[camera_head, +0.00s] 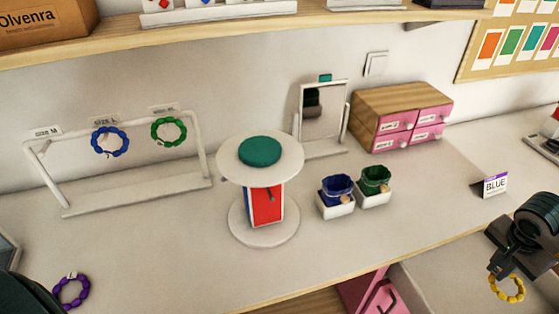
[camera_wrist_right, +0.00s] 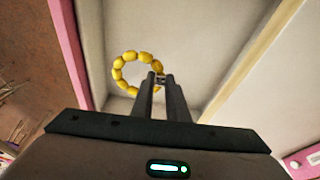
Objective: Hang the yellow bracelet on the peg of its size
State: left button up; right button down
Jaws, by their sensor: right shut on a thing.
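The yellow bracelet (camera_head: 512,299) hangs from my right gripper (camera_head: 497,270) at the lower right, in front of the counter edge. In the right wrist view the shut fingertips (camera_wrist_right: 160,79) pinch the right side of the bead ring (camera_wrist_right: 118,73). The white rack (camera_head: 140,197) stands at the back left with three size labels. A blue bracelet (camera_head: 97,149) hangs under SIZE L and a green bracelet (camera_head: 155,138) under the right label, which is too small to read. No bracelet shows under SIZE M (camera_head: 45,132). A dark part of my left arm shows at the lower left; its fingers are not clear.
A purple bracelet (camera_head: 84,291) is beside my left arm. A round white stand (camera_head: 285,172) with a teal pad, two small pots (camera_head: 336,208), a mirror (camera_head: 322,115), a pink drawer box (camera_head: 400,98) and a BLUE card (camera_head: 494,186) stand on the counter. The counter front centre is clear.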

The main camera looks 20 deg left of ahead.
jog(key=s+a+r+n+y, duration=0.1)
jog(key=s+a+r+n, duration=0.3)
jog(key=a+r, duration=0.2)
jog(key=s+a+r+n+t+y, duration=0.1)
jog(key=s+a+r+n, duration=0.4)
jog(key=r, duration=0.4)
jog(key=shift+s+a+r, duration=0.3)
jog(key=shift+a, duration=0.55)
